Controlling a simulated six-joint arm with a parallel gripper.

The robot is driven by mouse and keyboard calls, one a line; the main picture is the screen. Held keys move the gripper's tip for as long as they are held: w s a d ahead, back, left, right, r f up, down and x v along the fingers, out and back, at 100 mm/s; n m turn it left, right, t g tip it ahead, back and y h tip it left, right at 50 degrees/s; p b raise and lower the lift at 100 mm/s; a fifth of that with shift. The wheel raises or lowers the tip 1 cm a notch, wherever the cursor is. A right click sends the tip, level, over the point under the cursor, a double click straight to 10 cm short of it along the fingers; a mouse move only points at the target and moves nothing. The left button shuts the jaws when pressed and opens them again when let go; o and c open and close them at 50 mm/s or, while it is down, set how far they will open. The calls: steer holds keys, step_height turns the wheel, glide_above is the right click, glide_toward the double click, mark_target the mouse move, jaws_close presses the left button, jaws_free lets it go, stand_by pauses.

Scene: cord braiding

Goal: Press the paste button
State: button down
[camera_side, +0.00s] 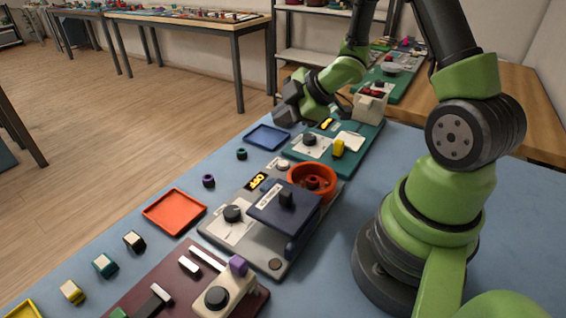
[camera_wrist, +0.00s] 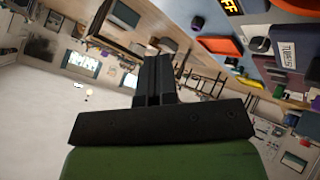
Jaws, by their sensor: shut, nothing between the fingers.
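My gripper (camera_side: 284,106) is raised above the far side of the blue table in the side view, pointing left. In the wrist view its dark fingers (camera_wrist: 153,80) are together with nothing between them. No button is marked legibly as paste. A grey board (camera_side: 262,262) carries a black knob (camera_side: 233,213), a small white round button (camera_side: 283,164), a display (camera_side: 257,181) reading OFF, an orange round bowl (camera_side: 333,170) and a dark blue hinged-looking block (camera_side: 300,222). The gripper is apart from all of these.
A green board (camera_side: 368,145) with a black knob, yellow block and cream box stands beyond. A maroon board (camera_side: 160,265) with a cream block (camera_side: 232,284) is nearest. An orange tray (camera_side: 174,211), a blue tray (camera_side: 267,137) and several small blocks line the left edge.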

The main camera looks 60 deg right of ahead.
mark_target(284, 165)
steer(key=shift+f, duration=0.1)
steer(key=shift+f, duration=4.3)
steer(key=shift+f, duration=0.1)
steer(key=shift+f, duration=0.3)
steer(key=shift+f, duration=0.75)
steer(key=shift+r, duration=0.85)
steer(key=shift+r, duration=2.55)
